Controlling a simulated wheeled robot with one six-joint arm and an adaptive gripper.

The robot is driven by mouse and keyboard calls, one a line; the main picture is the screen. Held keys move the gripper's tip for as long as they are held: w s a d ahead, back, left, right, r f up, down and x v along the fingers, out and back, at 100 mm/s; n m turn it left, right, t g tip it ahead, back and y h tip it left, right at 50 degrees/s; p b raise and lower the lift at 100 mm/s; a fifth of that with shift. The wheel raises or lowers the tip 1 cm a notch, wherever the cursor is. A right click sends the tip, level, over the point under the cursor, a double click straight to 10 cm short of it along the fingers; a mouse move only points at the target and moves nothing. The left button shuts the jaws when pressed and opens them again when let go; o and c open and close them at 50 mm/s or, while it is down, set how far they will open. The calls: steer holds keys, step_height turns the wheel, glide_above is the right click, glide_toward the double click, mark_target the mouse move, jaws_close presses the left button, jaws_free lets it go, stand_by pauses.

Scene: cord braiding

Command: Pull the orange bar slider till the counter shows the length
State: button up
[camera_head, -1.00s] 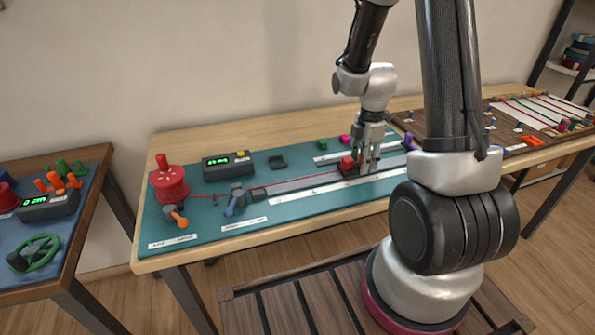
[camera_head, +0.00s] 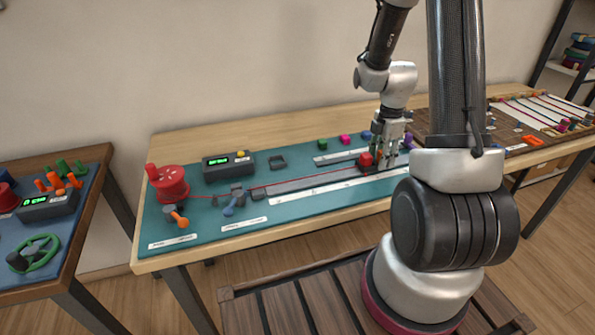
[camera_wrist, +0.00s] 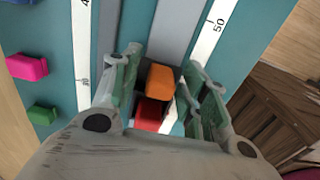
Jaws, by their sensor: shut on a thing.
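The orange bar (camera_wrist: 160,80) stands on the slider between the fingers of my gripper (camera_wrist: 165,85) in the wrist view. My gripper is shut on it. A red block (camera_wrist: 149,114) sits just behind the bar on the same slider. In the head view my gripper (camera_head: 384,160) is low over the right part of the rail (camera_head: 310,181), and the red block (camera_head: 366,158) shows to its left; the bar is hidden there. The counter (camera_head: 228,164) has a lit green display, too small to read surely. A red cord (camera_head: 300,182) runs along the rail from the red spool (camera_head: 168,184).
A white ruler strip (camera_head: 320,188) lies in front of the rail. Green (camera_head: 322,144) and pink (camera_head: 344,139) blocks stand behind it. Orange-handled (camera_head: 178,217) and blue-handled (camera_head: 231,205) levers are at the left. Another table (camera_head: 75,223) stands further left.

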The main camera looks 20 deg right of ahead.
steer(key=shift+w+d, duration=0.1)
steer(key=shift+d, duration=1.7)
steer(key=o, duration=0.5)
steer(key=shift+r, duration=0.1)
steer(key=shift+r, duration=3.45)
